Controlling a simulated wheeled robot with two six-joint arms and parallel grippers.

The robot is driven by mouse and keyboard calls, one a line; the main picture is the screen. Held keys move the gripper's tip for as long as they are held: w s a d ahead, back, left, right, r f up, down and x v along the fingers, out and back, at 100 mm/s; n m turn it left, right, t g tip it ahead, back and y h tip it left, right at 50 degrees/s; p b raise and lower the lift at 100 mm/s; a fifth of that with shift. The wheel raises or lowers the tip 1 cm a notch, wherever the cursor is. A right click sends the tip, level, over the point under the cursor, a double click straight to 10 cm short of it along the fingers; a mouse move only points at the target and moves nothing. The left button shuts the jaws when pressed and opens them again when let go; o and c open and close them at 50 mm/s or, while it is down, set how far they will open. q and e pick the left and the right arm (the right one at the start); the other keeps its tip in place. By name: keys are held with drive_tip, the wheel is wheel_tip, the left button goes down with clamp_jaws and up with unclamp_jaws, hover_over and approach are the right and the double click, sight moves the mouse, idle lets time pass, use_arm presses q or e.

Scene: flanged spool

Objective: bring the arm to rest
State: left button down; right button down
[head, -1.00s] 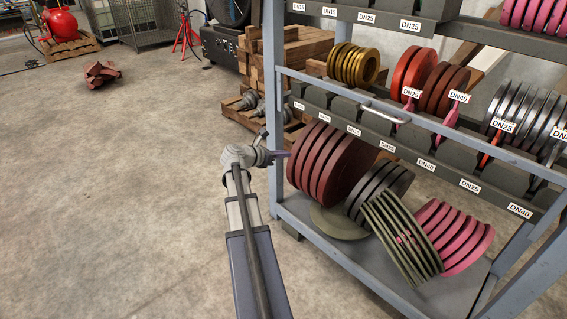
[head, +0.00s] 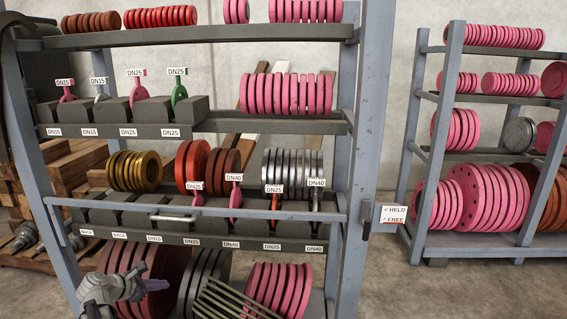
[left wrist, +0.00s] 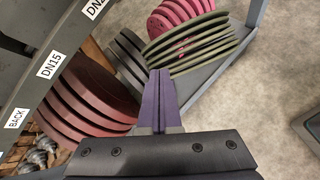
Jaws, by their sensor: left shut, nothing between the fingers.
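My left arm shows at the lower left of the head view, its wrist and gripper (head: 138,285) low in front of the rack's bottom shelf. The gripper is small there and its fingers are hard to make out. In the left wrist view the two purple fingers (left wrist: 160,85) lie together, shut with nothing between them. Beyond them are dark red flanges (left wrist: 85,95) at left and a tilted stack of olive-green flanges (left wrist: 195,45) above. I cannot tell the gap to these. My right gripper is in no view.
The flange rack (head: 357,150) stands close in front, with a handled rail (head: 270,211) across it. Pink flanges (head: 278,288) sit on its bottom shelf. A second rack (head: 445,110) is at right. Concrete floor (head: 440,295) is clear at lower right.

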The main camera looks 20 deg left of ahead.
use_arm(q)
drive_tip(key=w+d+r+m+g+h+p, duration=0.15)
drive_tip(key=d+m+g+p, duration=0.5)
drive_tip(key=d, duration=0.95)
drive_tip(key=w+d+r+m+g+h+p, duration=0.1)
drive_tip(key=d+r+m+p, duration=0.2)
drive_tip(key=d+m, duration=1)
drive_tip(key=s+d+r+m+g+y+p, duration=0.1)
drive_tip(key=s+d+r+m+y+p, duration=0.1)
drive_tip(key=d, duration=0.5)
drive_tip(key=s+d+r+m+g+y+p, duration=0.1)
drive_tip(key=s+d+r+m+p, duration=0.1)
drive_tip(key=s+d+m+p, duration=0.2)
drive_tip(key=s+d+r+m+g+y+p, duration=0.1)
drive_tip(key=s+d+r+m+y+p, duration=0.1)
drive_tip(key=s+d+m, duration=0.4)
drive_tip(key=d+r+m+p, duration=0.1)
drive_tip(key=d, duration=0.4)
drive_tip(key=shift+s+y, duration=0.35)
drive_tip(key=shift+s, duration=0.05)
drive_tip(key=shift+r, duration=0.1)
